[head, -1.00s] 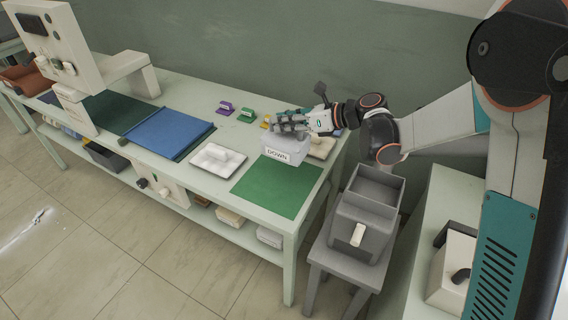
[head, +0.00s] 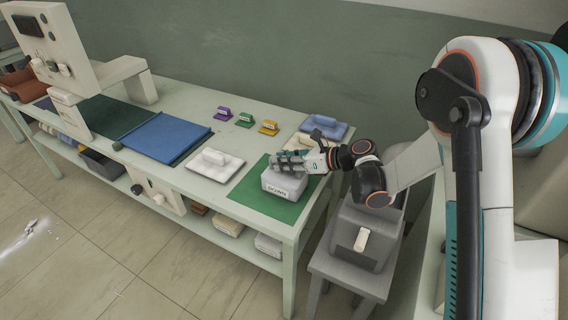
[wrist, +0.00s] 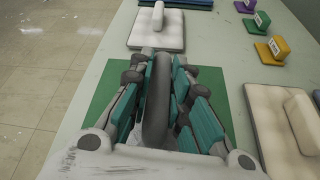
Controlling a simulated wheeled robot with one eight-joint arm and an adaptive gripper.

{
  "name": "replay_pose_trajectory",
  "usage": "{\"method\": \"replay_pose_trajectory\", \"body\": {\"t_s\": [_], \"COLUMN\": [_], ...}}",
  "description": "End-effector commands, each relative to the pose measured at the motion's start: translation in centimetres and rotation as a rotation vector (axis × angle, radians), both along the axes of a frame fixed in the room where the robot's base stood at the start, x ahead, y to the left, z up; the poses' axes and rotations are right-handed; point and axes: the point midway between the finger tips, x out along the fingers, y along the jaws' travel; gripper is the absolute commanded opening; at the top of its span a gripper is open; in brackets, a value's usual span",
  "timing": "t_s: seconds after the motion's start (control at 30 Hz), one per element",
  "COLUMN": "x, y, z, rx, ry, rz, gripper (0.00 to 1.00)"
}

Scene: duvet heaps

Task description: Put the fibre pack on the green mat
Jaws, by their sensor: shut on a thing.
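My gripper (head: 291,161) is shut on the top of a light grey pack (head: 283,185). The pack is upright, with a white label on its front that reads DOWN in the earlier head view. No pack marked fibre can be made out. The held pack is over the green mat (head: 248,194), towards its back middle; I cannot tell whether it touches. In the wrist view my gripper (wrist: 165,85) has its teal fingers around a dark grey handle (wrist: 157,100), with the green mat (wrist: 98,95) showing around them. The fingers hide most of the pack there.
A white pad with a handle (head: 215,165) lies left of the mat. A cream pad (wrist: 275,130) and a blue pad (head: 324,127) lie behind it. Purple, green and yellow tags (head: 269,127) stand along the back. A grey bin (head: 366,235) is on a stool at right.

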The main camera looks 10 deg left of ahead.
Motion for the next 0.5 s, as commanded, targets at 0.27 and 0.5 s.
{"method": "replay_pose_trajectory", "body": {"t_s": [0.27,0.5], "x": [-0.02,-0.03], "y": [0.00,0.00], "z": [-0.16,-0.08], "rx": [0.000,0.000], "ry": [0.000,0.000], "rz": [0.000,0.000], "gripper": [0.00,0.37]}}
